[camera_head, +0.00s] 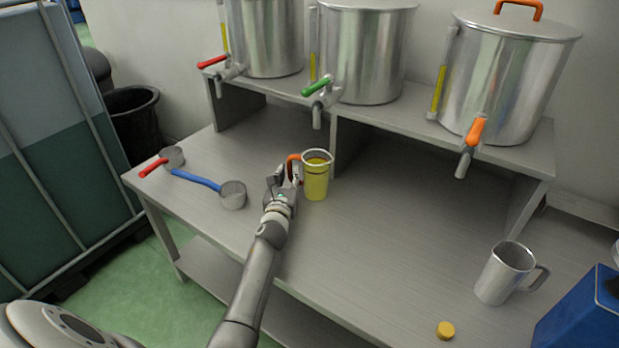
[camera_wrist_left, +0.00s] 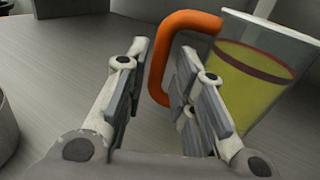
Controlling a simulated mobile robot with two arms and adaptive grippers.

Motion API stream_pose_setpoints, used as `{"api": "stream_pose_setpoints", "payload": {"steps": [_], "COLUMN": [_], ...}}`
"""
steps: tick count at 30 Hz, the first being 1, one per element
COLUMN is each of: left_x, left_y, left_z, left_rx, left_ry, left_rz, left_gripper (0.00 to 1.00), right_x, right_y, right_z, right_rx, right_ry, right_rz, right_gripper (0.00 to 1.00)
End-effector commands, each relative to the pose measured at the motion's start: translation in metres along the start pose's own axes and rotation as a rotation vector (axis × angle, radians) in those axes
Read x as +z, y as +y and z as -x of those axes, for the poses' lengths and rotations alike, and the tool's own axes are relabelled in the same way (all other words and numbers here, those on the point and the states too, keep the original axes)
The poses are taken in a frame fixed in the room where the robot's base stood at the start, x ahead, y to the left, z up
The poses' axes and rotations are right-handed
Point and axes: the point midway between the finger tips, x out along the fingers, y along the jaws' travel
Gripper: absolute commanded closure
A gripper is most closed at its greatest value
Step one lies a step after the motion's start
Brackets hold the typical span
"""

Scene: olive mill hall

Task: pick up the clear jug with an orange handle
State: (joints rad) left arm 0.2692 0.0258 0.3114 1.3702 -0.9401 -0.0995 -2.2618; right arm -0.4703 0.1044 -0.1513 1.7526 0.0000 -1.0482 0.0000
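The clear jug (camera_head: 316,180) with yellow liquid stands upright on the grey bench, and it also shows in the left wrist view (camera_wrist_left: 245,85). Its orange handle (camera_head: 293,166) is on its left side. My left gripper (camera_head: 284,177) is at the handle. In the left wrist view its two fingers (camera_wrist_left: 165,85) are apart, with the handle (camera_wrist_left: 160,60) just beyond them, partly hidden by the right finger. I cannot tell whether the fingers touch the handle. My right gripper is not in view.
Three steel tanks with taps stand on a raised shelf (camera_head: 430,120) behind. A blue-handled scoop (camera_head: 233,195) and a red-handled one (camera_head: 172,157) lie left. A steel mug (camera_head: 503,272), yellow cap (camera_head: 446,330) and blue box (camera_head: 585,318) are right. The bench middle is clear.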

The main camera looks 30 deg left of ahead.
Motion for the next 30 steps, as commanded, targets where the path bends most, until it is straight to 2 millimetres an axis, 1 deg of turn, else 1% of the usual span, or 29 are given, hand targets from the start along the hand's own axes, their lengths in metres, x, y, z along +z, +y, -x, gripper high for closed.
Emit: {"api": "stream_pose_setpoints", "payload": {"steps": [1,6,10,16,17,22,23,30], "left_x": [-0.002,-0.002,-0.002,-0.001,-0.001,-0.001,-0.002,-0.002], "left_y": [0.001,0.002,0.002,0.001,0.001,0.001,0.001,0.001], "left_z": [-0.008,-0.027,-0.033,-0.033,-0.033,-0.033,-0.033,-0.033], "left_rx": [0.001,0.001,0.001,0.0,0.0,0.0,0.0,0.0], "left_ry": [-0.001,-0.001,0.0,0.0,0.0,0.0,0.0,0.0], "left_rz": [0.001,0.001,-0.001,-0.001,-0.001,0.0,0.0,0.0], "left_gripper": [0.76,0.76,0.76,0.76,0.77,0.99,1.0,1.0], "right_x": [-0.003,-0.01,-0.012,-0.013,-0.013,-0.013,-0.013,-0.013], "right_y": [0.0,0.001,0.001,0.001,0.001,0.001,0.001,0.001], "right_z": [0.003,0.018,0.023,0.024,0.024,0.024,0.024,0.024], "right_rx": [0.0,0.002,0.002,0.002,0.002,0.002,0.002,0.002], "right_ry": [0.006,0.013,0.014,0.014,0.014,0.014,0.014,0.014], "right_rz": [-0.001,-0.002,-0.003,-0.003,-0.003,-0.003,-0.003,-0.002], "right_gripper": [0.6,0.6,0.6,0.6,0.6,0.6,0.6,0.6]}}
